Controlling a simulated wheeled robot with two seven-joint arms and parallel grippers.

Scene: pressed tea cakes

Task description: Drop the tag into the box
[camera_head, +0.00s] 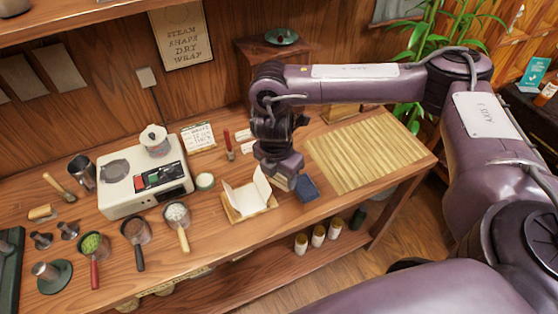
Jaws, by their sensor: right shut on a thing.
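My right gripper (281,165) hangs over the table near its middle, shut with its fingertips pointing down. What it holds, taken as the tag, is too small and hidden to make out. The open box (248,208) is a shallow wooden tray shape with white paper flaps standing up from it. It sits just left of and in front of the gripper. A small pale block (281,183) lies just under the gripper, partly hidden by it. My left gripper is not in view.
A dark blue pad (307,188) lies just right of the gripper. A slatted bamboo mat (368,151) covers the table's right. A red-handled brush (228,145) lies behind the box.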

